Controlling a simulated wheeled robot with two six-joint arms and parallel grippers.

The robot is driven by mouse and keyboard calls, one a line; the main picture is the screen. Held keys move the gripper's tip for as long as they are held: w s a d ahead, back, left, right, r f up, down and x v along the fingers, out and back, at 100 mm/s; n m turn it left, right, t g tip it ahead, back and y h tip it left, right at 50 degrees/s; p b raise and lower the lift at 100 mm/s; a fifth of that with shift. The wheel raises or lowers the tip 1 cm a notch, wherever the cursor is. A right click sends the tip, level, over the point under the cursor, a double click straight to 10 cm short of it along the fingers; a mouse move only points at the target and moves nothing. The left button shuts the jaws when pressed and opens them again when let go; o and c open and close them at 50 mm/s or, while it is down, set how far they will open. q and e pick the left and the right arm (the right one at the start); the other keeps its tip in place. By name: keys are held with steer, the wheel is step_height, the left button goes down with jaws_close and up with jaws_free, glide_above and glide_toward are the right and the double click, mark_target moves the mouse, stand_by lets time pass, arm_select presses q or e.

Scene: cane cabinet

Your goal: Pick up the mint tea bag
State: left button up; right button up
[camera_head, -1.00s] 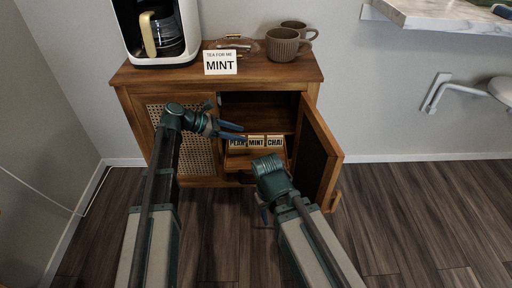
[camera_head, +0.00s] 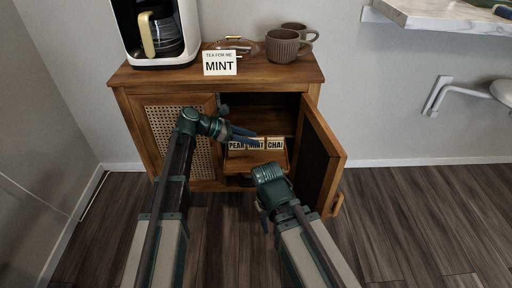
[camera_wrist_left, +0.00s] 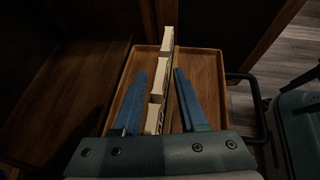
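The mint tea bag (camera_head: 257,145) is the middle one of three labelled bags in a row on a wooden tray (camera_head: 240,164) in the cabinet. The pear bag (camera_head: 236,146) is on its left, the chai bag (camera_head: 276,144) on its right. My left gripper (camera_head: 250,136) is open over the row, partly covering the mint label. In the left wrist view, its blue fingers (camera_wrist_left: 170,76) lie either side of the row, with the middle bag (camera_wrist_left: 158,84) between them and visible gaps. My right gripper (camera_head: 263,218) hangs low in front of the cabinet; its fingers are mostly hidden.
The cabinet's right door (camera_head: 320,160) stands open beside my right arm. The left cane door (camera_head: 175,128) is behind my left arm. On top are a MINT sign (camera_head: 220,64), a coffee maker (camera_head: 160,30), a glass dish (camera_head: 232,46) and two mugs (camera_head: 284,46).

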arm_select(q)
jaws_close()
steer(key=shift+r, duration=0.2)
stand_by(0.4)
step_height(320, 180, up, 2)
steer(key=p, duration=0.2)
steer(key=shift+r+p, duration=0.2)
steer(key=shift+p, duration=0.2)
steer(key=shift+s+d+r+p, duration=0.15)
steer(key=shift+s+r+p, duration=0.4)
steer(key=shift+r, duration=0.05)
steer(key=s+d+r+p, duration=0.1)
steer(key=s+d, duration=0.3)
steer(key=s, duration=1)
steer(key=shift+s, duration=0.15)
